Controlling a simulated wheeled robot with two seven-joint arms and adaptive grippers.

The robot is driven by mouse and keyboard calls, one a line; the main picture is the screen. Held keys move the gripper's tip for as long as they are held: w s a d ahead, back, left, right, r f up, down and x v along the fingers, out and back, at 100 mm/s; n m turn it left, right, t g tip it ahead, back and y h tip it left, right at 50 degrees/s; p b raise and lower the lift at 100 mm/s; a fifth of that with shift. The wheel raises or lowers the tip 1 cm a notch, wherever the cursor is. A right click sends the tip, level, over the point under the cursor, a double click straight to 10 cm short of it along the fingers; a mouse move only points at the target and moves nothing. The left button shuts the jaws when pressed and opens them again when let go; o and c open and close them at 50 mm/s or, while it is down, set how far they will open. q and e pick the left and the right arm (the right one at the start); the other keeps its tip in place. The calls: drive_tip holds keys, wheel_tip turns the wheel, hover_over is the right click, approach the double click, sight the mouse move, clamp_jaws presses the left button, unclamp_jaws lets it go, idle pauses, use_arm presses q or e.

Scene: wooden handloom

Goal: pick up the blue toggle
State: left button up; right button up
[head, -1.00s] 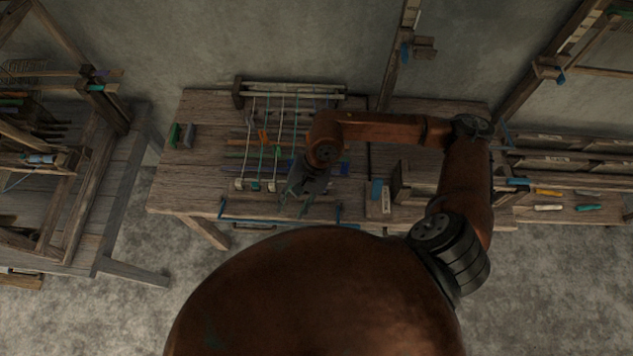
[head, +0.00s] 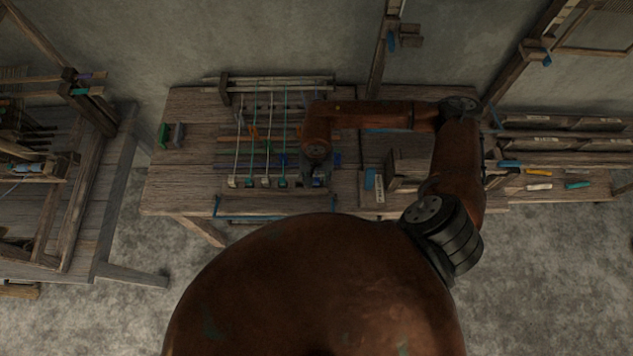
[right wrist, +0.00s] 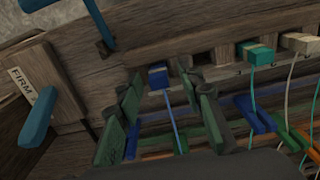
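The blue toggle (right wrist: 158,79) is a small blue block with a blue cord, at the edge of the wooden frame in the right wrist view. My right gripper (right wrist: 159,88) is open, with one green finger on each side of the toggle. A gap shows on both sides, so the fingers do not appear to grip it. In the head view my right gripper (head: 318,178) points down at the right end of the toggle row, and its own wrist largely hides the toggle. My left gripper is not in view.
A teal toggle (right wrist: 257,53) and a cream toggle (right wrist: 299,43) sit to the right along the frame. A blue lever (right wrist: 37,122) stands by a plate marked FIRM (right wrist: 22,86). A blue bar (right wrist: 100,22) crosses the top left of the wrist view.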

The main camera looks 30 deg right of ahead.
drive_tip(key=shift+c, duration=0.5)
drive_tip(key=c, duration=0.7)
drive_tip(key=shift+c, duration=0.2)
drive_tip(key=shift+r, duration=0.5)
wheel_tip(320, 180, up, 2)
drive_tip(key=shift+r+b, duration=0.15)
drive_tip(key=shift+b, duration=0.15)
drive_tip(key=s+a+r, duration=0.9)
drive_tip(key=s+a, duration=0.1)
drive_tip(key=shift+r+b, duration=0.35)
drive_tip(key=shift+b, duration=0.05)
